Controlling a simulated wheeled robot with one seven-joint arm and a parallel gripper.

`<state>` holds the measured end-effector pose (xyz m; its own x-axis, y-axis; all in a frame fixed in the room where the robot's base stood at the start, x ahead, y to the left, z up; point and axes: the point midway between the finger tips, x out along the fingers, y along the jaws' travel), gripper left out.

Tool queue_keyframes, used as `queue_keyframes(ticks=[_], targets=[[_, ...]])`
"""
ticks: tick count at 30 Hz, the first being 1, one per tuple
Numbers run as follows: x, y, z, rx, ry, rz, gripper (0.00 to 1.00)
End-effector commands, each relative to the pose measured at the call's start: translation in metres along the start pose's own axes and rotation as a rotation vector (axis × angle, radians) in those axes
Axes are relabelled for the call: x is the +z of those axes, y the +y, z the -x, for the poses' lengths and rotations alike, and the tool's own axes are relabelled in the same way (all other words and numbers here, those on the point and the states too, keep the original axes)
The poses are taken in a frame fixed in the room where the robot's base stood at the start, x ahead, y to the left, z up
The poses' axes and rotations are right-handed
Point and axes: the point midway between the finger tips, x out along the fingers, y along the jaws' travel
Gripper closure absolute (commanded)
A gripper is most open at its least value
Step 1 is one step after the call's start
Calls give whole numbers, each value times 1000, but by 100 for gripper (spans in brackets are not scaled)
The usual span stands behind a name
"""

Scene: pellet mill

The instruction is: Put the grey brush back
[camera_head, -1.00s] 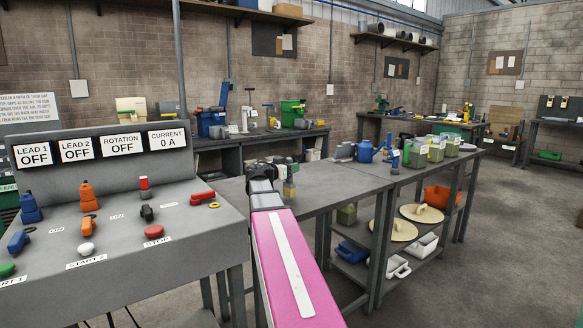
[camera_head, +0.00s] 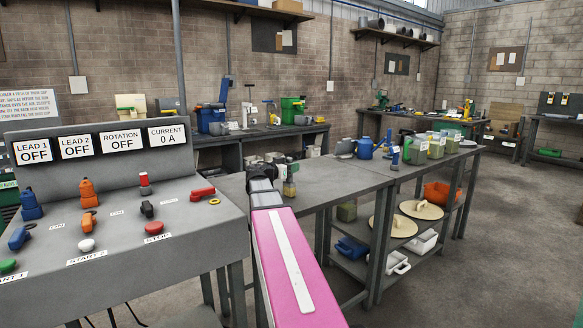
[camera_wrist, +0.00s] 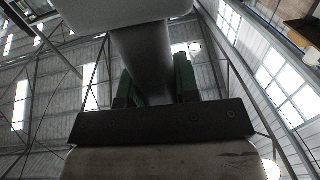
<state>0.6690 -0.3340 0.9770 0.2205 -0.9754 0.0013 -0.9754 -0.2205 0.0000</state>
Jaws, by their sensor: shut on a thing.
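In the wrist view my gripper (camera_wrist: 155,92) has its two green-padded fingers on either side of a smooth grey handle. The handle runs up from between the fingers to a wide pale grey block at the top left; I take both as the grey brush (camera_wrist: 145,50). The brush stays clear of any surface in that view, with the roof behind it. In the head view my gripper (camera_head: 281,171) is small, beyond the end of my pink arm, above the near end of the grey workbench (camera_head: 335,187). The brush cannot be made out clearly there.
A blue jug (camera_head: 365,148) and several jars stand farther along. The control console (camera_head: 120,235) stands at the left. The middle of the benchtop is clear.

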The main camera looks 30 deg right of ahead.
Motion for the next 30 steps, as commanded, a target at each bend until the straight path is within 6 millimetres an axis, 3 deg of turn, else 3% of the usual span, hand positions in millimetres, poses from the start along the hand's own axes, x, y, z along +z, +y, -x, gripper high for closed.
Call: queue_keyframes(ticks=[15, 16, 18, 25, 28, 30], targets=[[2, 0, 0, 0, 1, 0, 100], [2, 0, 0, 0, 1, 0, 67], [2, 0, 0, 0, 1, 0, 45], [3, 0, 0, 0, -1, 0, 38], [3, 0, 0, 0, -1, 0, 5], [3, 0, 0, 0, -1, 0, 0]])
